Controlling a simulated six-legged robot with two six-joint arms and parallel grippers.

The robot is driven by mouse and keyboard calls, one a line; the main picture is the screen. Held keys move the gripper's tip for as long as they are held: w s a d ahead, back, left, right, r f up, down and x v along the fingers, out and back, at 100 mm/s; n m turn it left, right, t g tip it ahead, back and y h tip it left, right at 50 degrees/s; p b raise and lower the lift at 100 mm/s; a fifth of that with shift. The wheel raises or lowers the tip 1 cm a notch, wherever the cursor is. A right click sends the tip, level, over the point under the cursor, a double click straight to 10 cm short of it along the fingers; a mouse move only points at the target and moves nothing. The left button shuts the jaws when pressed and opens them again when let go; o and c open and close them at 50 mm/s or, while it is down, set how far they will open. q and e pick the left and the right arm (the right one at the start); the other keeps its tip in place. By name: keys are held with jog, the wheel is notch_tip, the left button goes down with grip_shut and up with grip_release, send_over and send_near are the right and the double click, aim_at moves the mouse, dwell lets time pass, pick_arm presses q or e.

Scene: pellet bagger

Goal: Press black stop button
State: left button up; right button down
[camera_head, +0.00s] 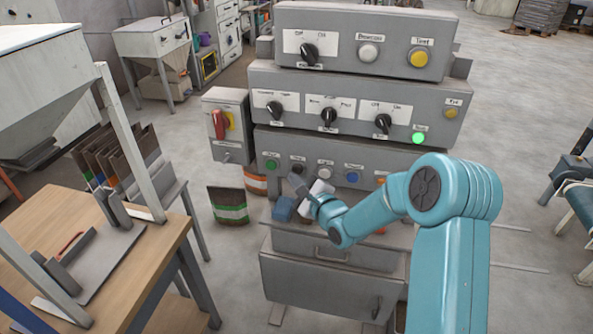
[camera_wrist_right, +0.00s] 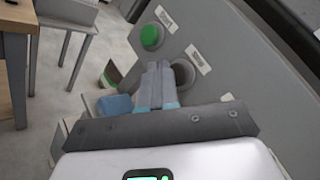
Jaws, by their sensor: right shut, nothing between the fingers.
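The lower panel of the grey control cabinet has a row of buttons. The black stop button (camera_head: 298,169) is second from the left, right of the green start button (camera_head: 271,164). My right gripper (camera_head: 295,181) is shut and empty, just below and in front of the black button. In the right wrist view the shut fingertips (camera_wrist_right: 160,66) overlap the left side of the dark stop button (camera_wrist_right: 186,73). The green button (camera_wrist_right: 152,37) is above. I cannot tell whether the fingertips touch the black button. My left gripper is not in view.
A white button (camera_head: 325,173) and a blue button (camera_head: 352,177) sit to the right on the same row. Rotary switches and a lit green lamp (camera_head: 418,138) are on the panel above. A wooden table (camera_head: 150,262) stands at left.

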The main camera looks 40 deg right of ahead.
jog(key=shift+d, duration=0.1)
dwell(0.4)
jog(key=shift+w+d, duration=0.25)
jog(key=shift+w, duration=0.05)
jog(key=shift+w+d+b, duration=0.2)
jog(key=shift+d+b, duration=0.05)
jog(key=shift+b, duration=0.15)
dwell(0.5)
jog(key=shift+s+a, duration=0.1)
jog(key=shift+s+a+b, duration=0.4)
jog(key=shift+a, duration=0.1)
